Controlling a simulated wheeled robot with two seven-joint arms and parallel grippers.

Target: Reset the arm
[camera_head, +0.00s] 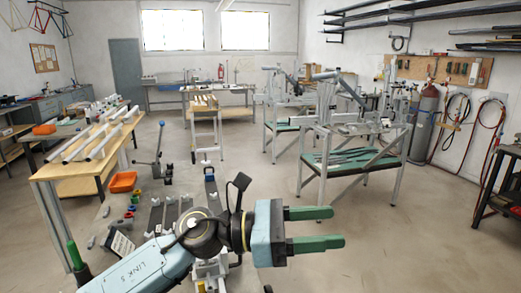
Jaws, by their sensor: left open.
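My left arm (140,268) comes in from the lower left and reaches across the lower middle of the view. My left gripper (337,227) points to the right, with its two green fingers apart and nothing between them. Bare floor shows behind the fingers. My right gripper is not in the view.
A wooden-topped table (75,188) with pale tubes stands at the left. An orange bin (123,181) sits beside it. A metal frame jig stand (352,160) with a green shelf stands behind my gripper to the right. A dark bench (507,190) is at the right edge. The floor at the lower right is clear.

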